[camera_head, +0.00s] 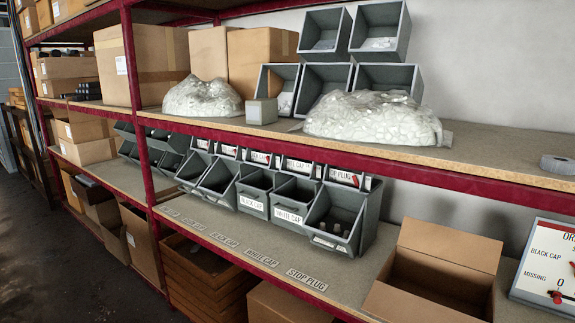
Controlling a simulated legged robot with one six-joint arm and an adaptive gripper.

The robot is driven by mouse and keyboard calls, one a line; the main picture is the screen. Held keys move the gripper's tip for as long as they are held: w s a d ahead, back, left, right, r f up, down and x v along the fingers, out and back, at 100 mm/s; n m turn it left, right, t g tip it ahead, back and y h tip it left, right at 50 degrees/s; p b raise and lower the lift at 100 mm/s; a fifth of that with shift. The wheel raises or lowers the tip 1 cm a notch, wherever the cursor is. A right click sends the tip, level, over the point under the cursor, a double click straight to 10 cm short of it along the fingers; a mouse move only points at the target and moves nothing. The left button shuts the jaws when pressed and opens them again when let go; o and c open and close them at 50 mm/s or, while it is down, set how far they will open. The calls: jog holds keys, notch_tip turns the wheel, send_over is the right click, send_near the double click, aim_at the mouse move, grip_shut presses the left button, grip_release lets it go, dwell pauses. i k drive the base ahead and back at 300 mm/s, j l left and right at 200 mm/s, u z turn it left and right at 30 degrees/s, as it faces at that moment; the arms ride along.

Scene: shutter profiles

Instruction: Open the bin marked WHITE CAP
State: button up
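The grey bin marked WHITE CAP (289,215) sits in the row of bins on the middle shelf, second from the right. Its white label faces forward, and the upper part of its inside shows dark. To its left is a similar bin marked BLACK CAP (251,203). To its right, a grey bin (335,228) stands out further forward with its mouth wide open and small pieces inside. A second WHITE CAP label (261,257) lies on the shelf in front of the row. My gripper is not in view.
An open cardboard box (440,265) stands to the right of the bins, near a board with red knobs (547,262). A red-edged shelf (380,163) with bags and boxes runs above the bins. A red upright (138,110) stands at left. The shelf strip before the bins holds only flat labels.

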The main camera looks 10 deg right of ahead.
aim_at(291, 202)
jog(key=i+j+z, duration=0.45)
jog(key=i+j, duration=0.15)
jog(key=i+j+z, duration=0.45)
jog(key=j, duration=0.4)
jog(key=i+j+z, duration=0.25)
jog(key=j, duration=0.25)
jog(key=i+l, duration=0.05)
